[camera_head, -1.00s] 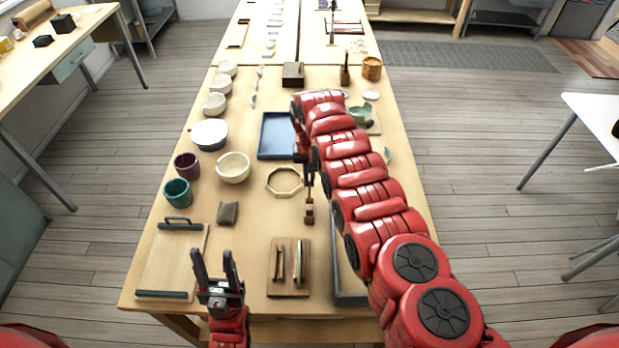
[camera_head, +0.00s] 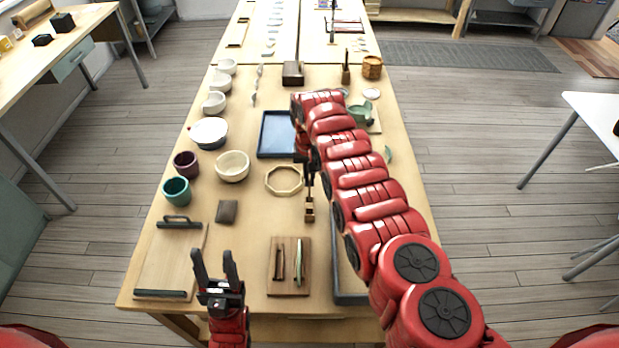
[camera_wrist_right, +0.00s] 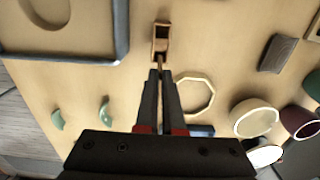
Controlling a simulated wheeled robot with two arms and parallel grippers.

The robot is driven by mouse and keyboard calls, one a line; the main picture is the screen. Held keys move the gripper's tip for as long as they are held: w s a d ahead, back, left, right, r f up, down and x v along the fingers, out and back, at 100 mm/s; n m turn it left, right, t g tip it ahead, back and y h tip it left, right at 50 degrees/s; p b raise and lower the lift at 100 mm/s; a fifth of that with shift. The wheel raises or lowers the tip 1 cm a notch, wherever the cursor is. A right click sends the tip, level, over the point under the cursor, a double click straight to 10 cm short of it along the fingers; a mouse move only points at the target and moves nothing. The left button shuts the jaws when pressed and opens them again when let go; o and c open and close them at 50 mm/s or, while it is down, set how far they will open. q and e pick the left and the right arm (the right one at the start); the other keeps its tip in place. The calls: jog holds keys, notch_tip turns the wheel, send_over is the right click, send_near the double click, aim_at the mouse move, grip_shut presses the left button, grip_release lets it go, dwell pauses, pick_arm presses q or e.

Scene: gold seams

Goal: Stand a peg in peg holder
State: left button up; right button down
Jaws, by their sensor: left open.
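My right gripper (camera_head: 310,186) is near the middle of the table. In the right wrist view its fingers (camera_wrist_right: 160,74) are close together on a thin brown peg (camera_wrist_right: 160,62). The peg's far end meets a small wooden block with a dark opening (camera_wrist_right: 160,42), which looks like the peg holder; it also shows in the head view (camera_head: 309,211), just below the fingertips. I cannot tell whether the peg is inside the opening or only in front of it. My left gripper (camera_head: 215,268) is open and empty above the table's near left part.
A wooden board with two slim pieces (camera_head: 289,287) lies in front of the holder. An octagonal ring (camera_head: 284,193), a blue tray (camera_head: 263,153) and a cream bowl (camera_head: 232,166) lie left and behind. A grey-edged tray (camera_head: 350,299) lies partly under my right arm.

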jog(key=shift+f+b, duration=1.7)
jog(key=shift+f, duration=0.1)
dwell(1.1)
jog(key=shift+c, duration=2.4)
grip_release()
jog(key=shift+r, duration=0.15)
jog(key=shift+r+p, duration=2.6)
jog(key=shift+r, duration=0.3)
